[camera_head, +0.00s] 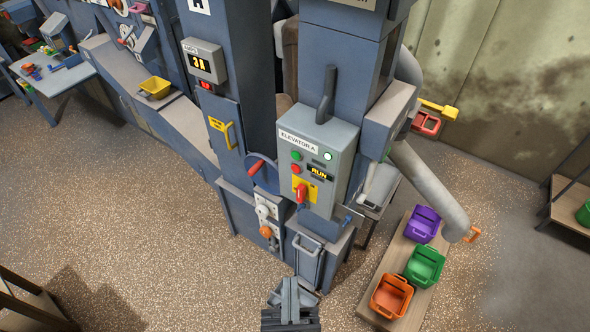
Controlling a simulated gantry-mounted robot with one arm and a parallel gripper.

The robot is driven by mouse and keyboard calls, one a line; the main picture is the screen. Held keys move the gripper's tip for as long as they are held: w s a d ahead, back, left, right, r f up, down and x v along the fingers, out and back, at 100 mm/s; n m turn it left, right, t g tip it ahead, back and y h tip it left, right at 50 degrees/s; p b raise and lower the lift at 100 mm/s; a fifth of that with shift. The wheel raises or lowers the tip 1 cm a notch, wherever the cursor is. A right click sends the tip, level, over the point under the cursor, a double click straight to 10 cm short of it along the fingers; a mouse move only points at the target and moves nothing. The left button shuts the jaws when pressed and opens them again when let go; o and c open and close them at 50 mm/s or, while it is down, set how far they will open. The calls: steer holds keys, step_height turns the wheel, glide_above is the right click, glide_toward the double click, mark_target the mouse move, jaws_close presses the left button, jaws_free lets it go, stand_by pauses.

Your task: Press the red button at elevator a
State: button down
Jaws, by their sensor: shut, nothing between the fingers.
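The grey control box labelled ELEVATOR A (338,148) is mounted on the blue column near the middle of the view. On its face, a red button (295,169) sits just below a green button (297,155). Right of them, a small display reads RUN (320,173), and a pale green lamp (328,156) shows above it. Lower down is a red rotary switch (301,192) on a yellow plate. My gripper (290,282) is at the bottom centre, below and apart from the box. Its fingers are shut and empty.
A red-handled wheel (260,172) and an orange knob (266,231) are left of the box. A grey pipe (430,190) curves down at the right, above a bench with purple (422,224), green (425,265) and orange (391,296) bins. Open floor (150,230) lies to the left.

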steer(key=w+d+f+m+g+h+b, duration=0.1)
steer(key=w+d+f+m+g+h, duration=0.15)
steer(key=w, duration=0.45)
steer(key=w+d+f+m+g+h+b, duration=0.1)
steer(key=w+d+f+m+g+h, duration=0.15)
steer(key=w, duration=0.55)
steer(key=g+y+b, duration=0.3)
steer(key=g+y, duration=0.2)
steer(key=g, duration=0.2)
glide_toward(295, 169)
steer(key=s+d+r, duration=0.1)
steer(key=s+r, duration=0.4)
steer(key=r, duration=0.1)
steer(key=w+a+f+n+g+y+b, duration=0.1)
steer(key=w+a+f+g+y, duration=0.2)
steer(key=a+f+y, duration=0.1)
steer(key=a+y, duration=0.1)
steer(key=a, duration=0.1)
steer(key=shift+w+a+f+y+b, duration=0.25)
steer(key=shift+w+a+y+b, duration=0.05)
steer(key=shift+b, duration=0.05)
steer(key=w+d+b, duration=0.3)
steer(key=w+d, duration=0.2)
steer(key=w, duration=0.2)
steer(key=shift+d+b, duration=0.2)
steer(key=shift+b, duration=0.15)
steer(key=shift+w+d, duration=0.1)
